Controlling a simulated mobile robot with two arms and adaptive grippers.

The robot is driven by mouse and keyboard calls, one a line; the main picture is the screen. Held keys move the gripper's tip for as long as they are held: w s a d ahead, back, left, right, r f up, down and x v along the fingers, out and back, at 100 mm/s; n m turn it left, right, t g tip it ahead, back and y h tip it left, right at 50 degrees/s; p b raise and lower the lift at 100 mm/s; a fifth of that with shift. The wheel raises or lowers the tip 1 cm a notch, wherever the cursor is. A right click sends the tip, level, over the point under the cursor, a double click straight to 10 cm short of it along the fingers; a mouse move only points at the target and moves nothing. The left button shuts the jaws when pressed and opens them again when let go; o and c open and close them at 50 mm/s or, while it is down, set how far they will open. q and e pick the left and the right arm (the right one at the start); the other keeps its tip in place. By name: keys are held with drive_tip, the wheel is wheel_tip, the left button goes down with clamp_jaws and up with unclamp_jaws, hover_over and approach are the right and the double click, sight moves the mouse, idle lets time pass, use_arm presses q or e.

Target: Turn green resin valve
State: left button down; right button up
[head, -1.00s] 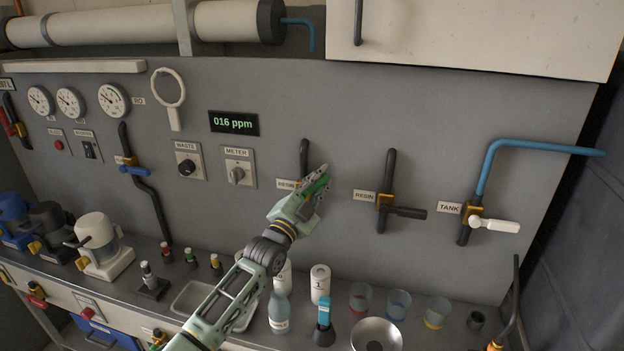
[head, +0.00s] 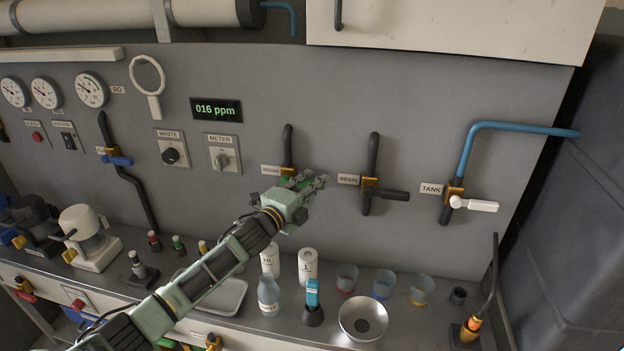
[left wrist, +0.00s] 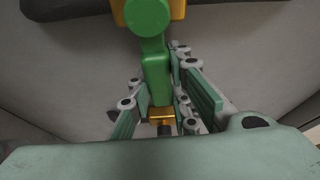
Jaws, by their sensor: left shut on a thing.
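The green resin valve sits on the back panel, right of the label "RESIN". Only bits of its green handle (head: 284,181) show in the head view, behind my left gripper (head: 312,184). In the left wrist view the green handle (left wrist: 155,72) runs down from its round hub between the two fingers of my left gripper (left wrist: 160,110), close against the right-hand finger. The gripper is shut on the handle. A brass fitting (left wrist: 162,116) shows beyond the handle. My right gripper is not in view.
To the right are a black-handled resin valve (head: 386,193) and a white-handled tank valve (head: 472,204). A display (head: 216,110) reads 016 ppm. Bottles, cups and a metal bowl (head: 363,316) stand on the bench below.

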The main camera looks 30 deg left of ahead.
use_arm(q)
drive_tip(key=shift+f+m, duration=0.3)
drive_tip(key=shift+f, duration=0.1)
drive_tip(key=c, duration=1.6)
unclamp_jaws()
drive_tip(key=shift+r, duration=0.1)
drive_tip(key=s, duration=0.4)
drive_tip(key=s+a, duration=0.1)
drive_tip(key=s, duration=0.7)
drive_tip(key=shift+a, duration=0.4)
